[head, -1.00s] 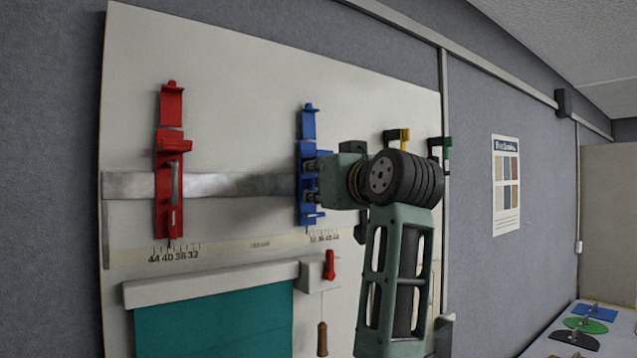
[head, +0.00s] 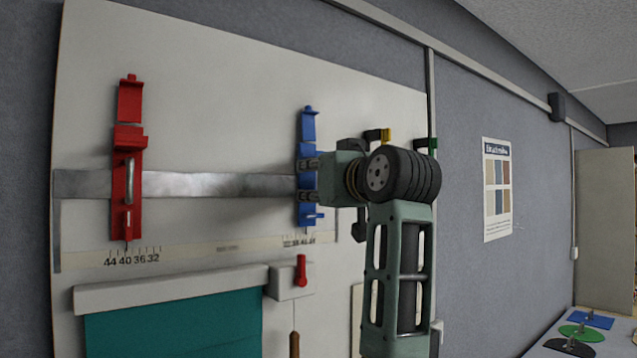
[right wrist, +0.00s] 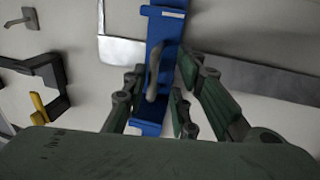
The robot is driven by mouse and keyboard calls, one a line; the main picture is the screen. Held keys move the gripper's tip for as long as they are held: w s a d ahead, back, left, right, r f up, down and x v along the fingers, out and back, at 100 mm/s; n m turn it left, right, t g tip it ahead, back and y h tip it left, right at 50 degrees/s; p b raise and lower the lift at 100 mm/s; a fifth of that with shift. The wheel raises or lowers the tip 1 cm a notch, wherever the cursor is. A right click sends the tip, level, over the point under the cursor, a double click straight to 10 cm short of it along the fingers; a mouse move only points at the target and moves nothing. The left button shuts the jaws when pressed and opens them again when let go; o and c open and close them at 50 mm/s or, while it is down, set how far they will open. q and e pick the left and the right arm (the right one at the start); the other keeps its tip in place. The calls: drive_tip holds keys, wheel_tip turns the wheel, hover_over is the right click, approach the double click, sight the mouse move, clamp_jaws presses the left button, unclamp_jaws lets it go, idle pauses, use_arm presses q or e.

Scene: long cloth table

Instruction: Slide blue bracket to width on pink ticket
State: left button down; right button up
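The blue bracket (head: 308,128) stands upright on the metal bar (head: 220,185) on the white board, above a small scale (head: 297,240) whose figures I cannot read. My right gripper (head: 309,180) reaches it from the right. In the right wrist view the blue bracket (right wrist: 160,55) has a grey handle, and the fingers of my right gripper (right wrist: 157,100) close in on both its sides; the exact contact is partly hidden. A red bracket (head: 128,165) sits farther left on the bar, above a scale marked 44 40 36 32. No pink ticket is seen. My left gripper is not in view.
Yellow (head: 385,135) and green (head: 432,143) parts are behind my right wrist. Below are a teal blind (head: 170,325), a red lever (head: 301,270) and a hanging wooden handle (head: 294,345). A poster (head: 497,190) hangs right; a table with coloured plates (head: 585,320) is lower right.

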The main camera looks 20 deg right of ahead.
drive_tip(key=shift+w+d, duration=0.1)
drive_tip(key=shift+d, duration=0.15)
drive_tip(key=shift+w+d+f, duration=0.15)
drive_tip(key=shift+d, duration=0.2)
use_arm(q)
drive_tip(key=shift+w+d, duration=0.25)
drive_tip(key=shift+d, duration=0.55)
use_arm(e)
drive_tip(key=s+d, duration=0.1)
drive_tip(key=s, duration=1.1)
drive_tip(key=shift+d, duration=0.25)
drive_tip(key=shift+w+d, duration=0.1)
